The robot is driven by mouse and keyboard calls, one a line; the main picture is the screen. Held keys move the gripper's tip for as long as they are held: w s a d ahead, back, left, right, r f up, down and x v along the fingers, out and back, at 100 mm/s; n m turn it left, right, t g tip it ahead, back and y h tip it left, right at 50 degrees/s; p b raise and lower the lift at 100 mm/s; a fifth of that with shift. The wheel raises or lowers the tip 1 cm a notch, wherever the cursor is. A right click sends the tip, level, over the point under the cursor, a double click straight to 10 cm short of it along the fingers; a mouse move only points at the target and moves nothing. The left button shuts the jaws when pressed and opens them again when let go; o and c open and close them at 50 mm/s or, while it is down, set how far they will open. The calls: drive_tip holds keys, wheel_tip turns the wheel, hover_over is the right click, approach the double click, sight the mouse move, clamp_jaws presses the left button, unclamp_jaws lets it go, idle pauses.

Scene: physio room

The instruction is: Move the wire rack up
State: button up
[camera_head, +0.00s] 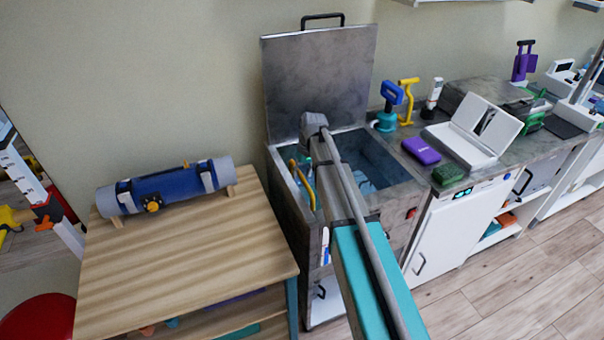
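I cannot make out a wire rack. A metal tank (396,166) stands open against the wall, its lid (320,78) raised upright with a black handle on top. The tank's inside is dark bluish, with a light blue shape (364,186) low down, partly hidden by my arm. A yellow curved handle (305,186) and a teal one beside it show at the tank's left side. My arm reaches from the bottom of the picture up across the tank, to a grey joint near the lid. My gripper is hidden behind the arm, so its state does not show.
A wooden table (190,255) with a strapped blue roll (165,187) stands to the left. The counter to the right holds a purple pack (421,150), a green pack (447,174), a white open device (474,131) and upright tools. A red ball (40,318) is at lower left.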

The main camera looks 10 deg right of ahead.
clamp_jaws()
wheel_tip(320, 180, up, 15)
drive_tip(key=p, duration=1.5)
drive_tip(key=shift+r, duration=0.15)
drive_tip(key=shift+w, duration=0.1)
drive_tip(key=shift+o, duration=0.3)
unclamp_jaws()
drive_tip(key=shift+r, duration=0.1)
